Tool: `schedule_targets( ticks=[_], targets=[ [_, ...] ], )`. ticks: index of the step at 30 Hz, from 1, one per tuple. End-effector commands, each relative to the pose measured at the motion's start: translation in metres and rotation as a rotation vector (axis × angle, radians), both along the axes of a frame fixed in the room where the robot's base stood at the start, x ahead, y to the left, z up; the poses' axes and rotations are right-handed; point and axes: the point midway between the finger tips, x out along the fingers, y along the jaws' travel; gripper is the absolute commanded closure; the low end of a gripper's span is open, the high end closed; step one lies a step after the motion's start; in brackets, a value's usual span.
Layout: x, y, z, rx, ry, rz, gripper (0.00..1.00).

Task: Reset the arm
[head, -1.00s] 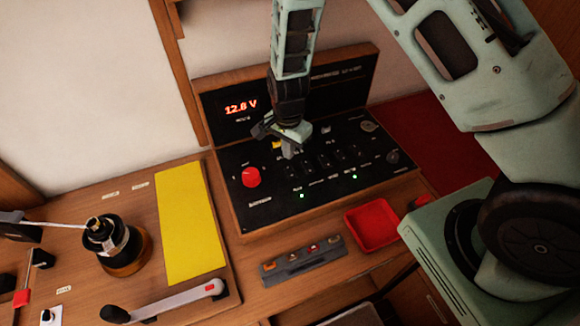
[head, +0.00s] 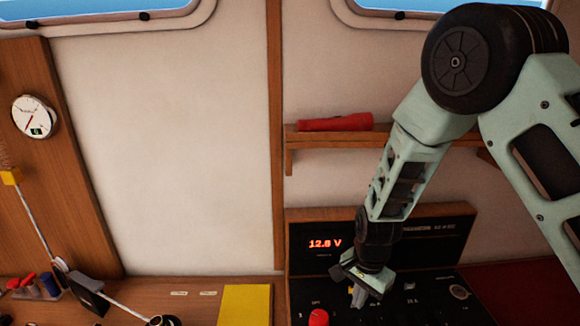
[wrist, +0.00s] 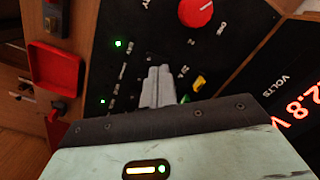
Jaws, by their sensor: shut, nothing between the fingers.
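My gripper (head: 361,290) hangs in front of the black switch panel (head: 415,287), with its fingers pointing down toward the panel face. In the wrist view my gripper (wrist: 158,87) has its two grey fingers together with nothing between them. The panel carries a red knob (wrist: 195,12), a yellow switch (wrist: 198,84) and lit green lights (wrist: 120,44). I cannot tell from these views whether the fingertips touch the panel. The red display (head: 325,243) reads about 12.8 V.
A shelf (head: 300,140) with a red torch (head: 335,123) is on the wall above the panel. A yellow sheet (head: 245,305) lies on the wooden counter to the left. A red tray (wrist: 58,65) sits beside the panel. A round gauge (head: 33,117) hangs at far left.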

Motion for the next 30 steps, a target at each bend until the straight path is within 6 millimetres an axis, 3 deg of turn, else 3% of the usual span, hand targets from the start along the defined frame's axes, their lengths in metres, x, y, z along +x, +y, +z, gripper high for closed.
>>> schedule_targets(
  ticks=[3, 9, 14, 18, 24, 30],
  targets=[
    [-0.029, 0.029, 0.02, 0.061, -0.006, 0.214, 1.0],
    [-0.095, 0.06, 0.058, 0.124, -0.032, 0.646, 1.0],
    [-0.154, 0.065, 0.075, 0.123, -0.062, 1.001, 1.0],
    [-0.199, 0.057, 0.08, 0.088, -0.084, 1.279, 1.0],
    [-0.236, 0.042, 0.08, 0.03, -0.091, 1.519, 1.0],
    [-0.243, 0.038, 0.081, 0.015, -0.089, 1.575, 1.0]
  ],
)
